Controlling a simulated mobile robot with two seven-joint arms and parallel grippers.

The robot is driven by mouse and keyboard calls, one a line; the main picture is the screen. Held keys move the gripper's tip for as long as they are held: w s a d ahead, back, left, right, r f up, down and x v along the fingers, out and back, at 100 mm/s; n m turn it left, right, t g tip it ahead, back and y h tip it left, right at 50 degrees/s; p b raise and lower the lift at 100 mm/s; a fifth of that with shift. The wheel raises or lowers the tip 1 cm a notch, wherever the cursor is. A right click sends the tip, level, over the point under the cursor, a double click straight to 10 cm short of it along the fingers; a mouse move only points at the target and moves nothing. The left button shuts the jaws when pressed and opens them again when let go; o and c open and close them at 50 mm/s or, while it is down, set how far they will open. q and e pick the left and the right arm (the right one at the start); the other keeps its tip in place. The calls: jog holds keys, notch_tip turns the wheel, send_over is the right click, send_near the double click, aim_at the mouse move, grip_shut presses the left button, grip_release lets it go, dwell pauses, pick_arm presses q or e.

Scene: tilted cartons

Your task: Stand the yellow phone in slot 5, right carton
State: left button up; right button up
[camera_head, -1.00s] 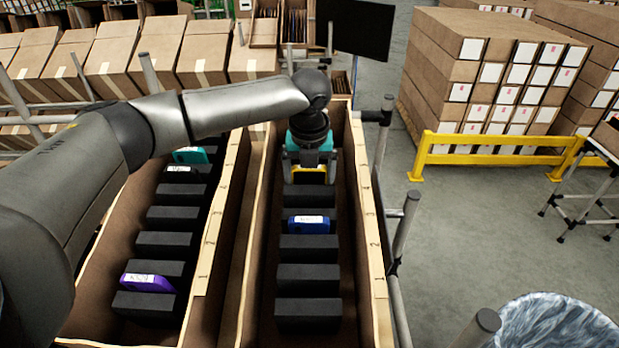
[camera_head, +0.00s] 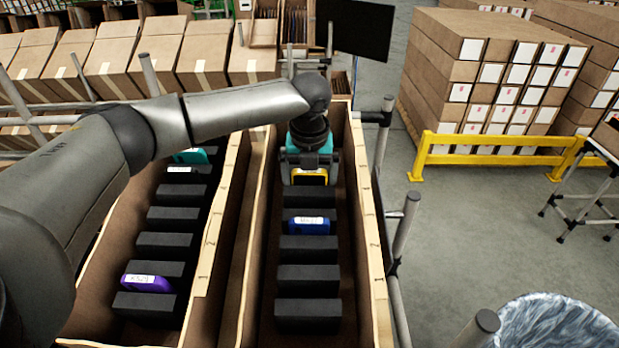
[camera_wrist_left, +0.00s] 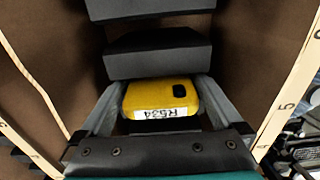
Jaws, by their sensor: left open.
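The yellow phone (camera_head: 309,177) stands between black dividers toward the far end of the right carton (camera_head: 374,235). In the left wrist view the yellow phone (camera_wrist_left: 160,95) shows its camera patch and a white label, with a black divider (camera_wrist_left: 157,54) just beyond it. A number 5 is marked on the carton's rim beside it. My left gripper (camera_head: 309,172) is open, with one finger on each side of the phone. In the wrist view the left gripper's fingers (camera_wrist_left: 160,105) flank the phone's ends; small gaps or contact are hard to tell. My right gripper is not in view.
A blue phone (camera_head: 309,225) stands nearer in the same carton. The left carton (camera_head: 215,240) holds a purple phone (camera_head: 148,283) and a teal one (camera_head: 190,156). High carton walls flank my gripper closely. A yellow rail (camera_head: 490,149) stands to the right.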

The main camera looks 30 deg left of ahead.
pick_arm(q)
notch_tip(320, 180, up, 15)
jog(key=s+d+b, duration=0.1)
jog(key=s, duration=0.1)
jog(key=shift+s+b, duration=0.2)
jog(key=shift+b, duration=0.1)
jog(key=shift+r, duration=0.15)
notch_tip(320, 180, up, 7)
jog(key=s+p, duration=0.1)
jog(key=shift+d+f+p, duration=0.2)
jog(key=shift+d+p, duration=0.1)
jog(key=shift+p, duration=0.1)
jog(key=shift+s, duration=0.1)
dwell(0.4)
